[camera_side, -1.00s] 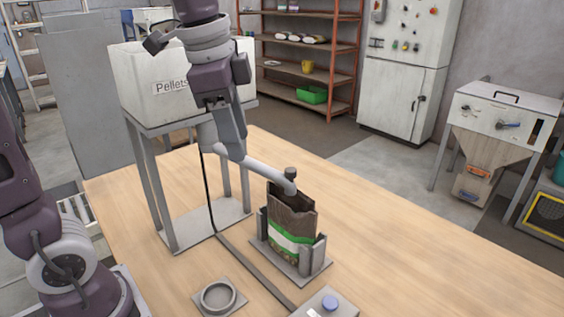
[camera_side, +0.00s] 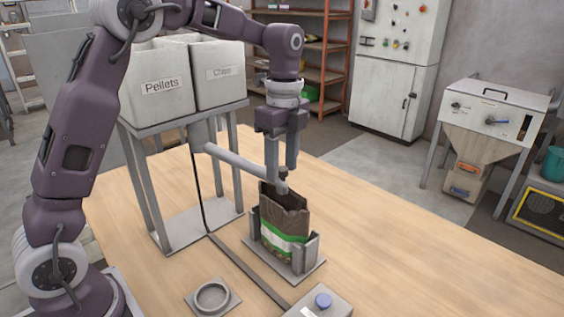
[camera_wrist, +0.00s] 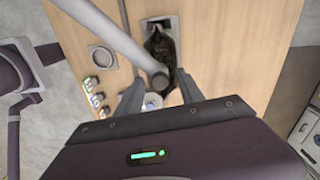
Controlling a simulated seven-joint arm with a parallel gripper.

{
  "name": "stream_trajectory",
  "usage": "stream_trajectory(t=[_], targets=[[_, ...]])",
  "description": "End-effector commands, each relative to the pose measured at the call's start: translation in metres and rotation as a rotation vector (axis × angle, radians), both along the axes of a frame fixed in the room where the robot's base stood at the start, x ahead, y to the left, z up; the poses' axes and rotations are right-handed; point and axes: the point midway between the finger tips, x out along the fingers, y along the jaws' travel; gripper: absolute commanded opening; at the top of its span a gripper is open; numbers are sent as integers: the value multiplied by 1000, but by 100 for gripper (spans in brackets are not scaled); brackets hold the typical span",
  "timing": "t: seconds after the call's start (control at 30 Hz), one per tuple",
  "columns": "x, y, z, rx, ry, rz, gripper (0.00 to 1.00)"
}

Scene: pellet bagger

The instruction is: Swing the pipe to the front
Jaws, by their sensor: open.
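The grey pipe (camera_side: 238,165) runs from beneath the hopper out to the right, and its free end, with an upright dark knob (camera_side: 283,173), is over the open top of the bag (camera_side: 285,222). The brown, white and green bag stands upright in a grey holder (camera_side: 313,252). My gripper (camera_side: 281,170) points down at the pipe's free end with its fingers apart around the knob. In the wrist view the pipe (camera_wrist: 108,33) enters from upper left, and the round knob top (camera_wrist: 160,80) shows between the spread fingers (camera_wrist: 159,91). Finger contact with the knob cannot be told.
The white "Pellets" hopper (camera_side: 158,85) stands on a grey frame left of the bag. A round dish (camera_side: 212,297) and a box with a blue button (camera_side: 322,302) are at the table's front. The wooden table (camera_side: 400,260) is clear at right.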

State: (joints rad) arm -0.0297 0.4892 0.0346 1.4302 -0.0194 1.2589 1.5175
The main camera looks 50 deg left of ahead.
Motion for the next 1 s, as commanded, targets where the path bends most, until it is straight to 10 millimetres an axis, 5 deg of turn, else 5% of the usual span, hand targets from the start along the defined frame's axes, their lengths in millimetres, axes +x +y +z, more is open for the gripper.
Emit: stream_trajectory(t=[0.07, 0.3, 1.0], targets=[[0, 0, 0, 0, 0, 0, 45], [0, 0, 0, 0, -1, 1, 0], [0, 2, -1, 5, 4, 2, 0]])
